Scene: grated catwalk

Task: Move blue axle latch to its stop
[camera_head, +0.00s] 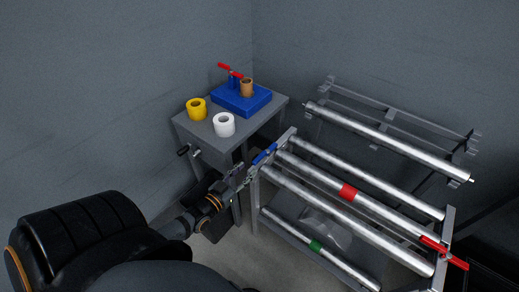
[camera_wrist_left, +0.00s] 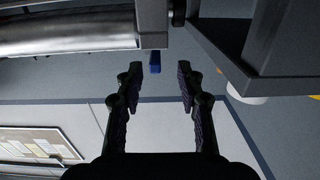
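The blue axle latch (camera_head: 264,153) is a short blue handle on the near left post of the roller rack. My left gripper (camera_head: 244,180) is just below and left of it in the head view. In the left wrist view, the left gripper (camera_wrist_left: 160,70) has its two fingers spread with a gap between them and holds nothing. A blue end of the latch (camera_wrist_left: 155,62) shows in that gap near the fingertips, and more blue shows above it. I cannot tell how far the latch is from the fingers. My right gripper is not in view.
The roller rack (camera_head: 254,193) holds several metal rollers, some with red or green bands. A red handle (camera_head: 444,253) sits at its right end. A grey table (camera_head: 188,127) beside it bears yellow and white rolls and a blue block (camera_head: 240,99). Another rack stands behind.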

